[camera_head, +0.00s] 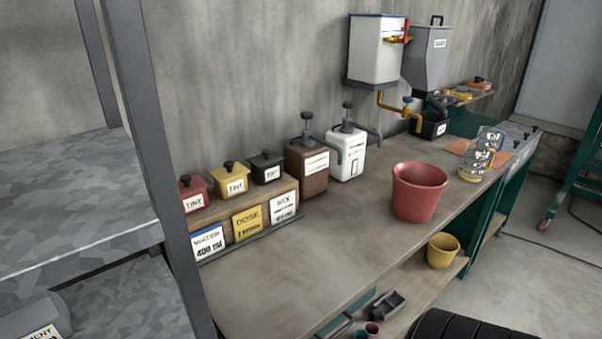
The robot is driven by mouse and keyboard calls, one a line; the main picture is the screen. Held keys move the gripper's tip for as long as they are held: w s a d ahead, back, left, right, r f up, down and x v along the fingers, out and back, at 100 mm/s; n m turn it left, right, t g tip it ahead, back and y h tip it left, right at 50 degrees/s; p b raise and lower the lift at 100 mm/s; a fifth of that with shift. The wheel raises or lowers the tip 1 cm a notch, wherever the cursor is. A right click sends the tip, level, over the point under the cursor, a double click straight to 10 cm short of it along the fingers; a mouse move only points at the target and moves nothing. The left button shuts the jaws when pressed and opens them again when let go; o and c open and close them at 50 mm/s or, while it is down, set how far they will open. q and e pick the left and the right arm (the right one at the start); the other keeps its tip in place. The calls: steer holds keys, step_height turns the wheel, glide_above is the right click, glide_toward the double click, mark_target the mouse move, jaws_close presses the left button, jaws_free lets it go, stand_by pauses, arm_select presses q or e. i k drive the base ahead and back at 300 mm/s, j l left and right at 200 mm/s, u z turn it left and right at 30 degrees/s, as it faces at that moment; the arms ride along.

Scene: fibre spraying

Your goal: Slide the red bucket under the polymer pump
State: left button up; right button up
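The red bucket (418,194) stands upright and open on the workbench, right of centre and near the front edge. Two pump containers stand behind it to the left: a brown one (308,170) and a white one (347,156), each with a dark pump head and spout. Their labels are too small to read, so I cannot tell which is the polymer pump. The bucket is apart from both and not under either spout. Neither of my grippers is in view.
The workbench (290,270) is clear in front of the pumps. Tint boxes (234,180) and label cards stand at left. A glass jug (480,158) is right of the bucket. Wall tanks (376,50) hang behind. A yellow bucket (443,251) sits on the lower shelf.

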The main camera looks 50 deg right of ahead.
mark_target(419, 186)
steer(key=z, duration=2.35)
steer(key=i+l+u, duration=0.1)
steer(key=l, duration=0.25)
steer(key=i+l, duration=0.2)
steer(key=i+l+u, duration=0.05)
steer(key=l, duration=0.05)
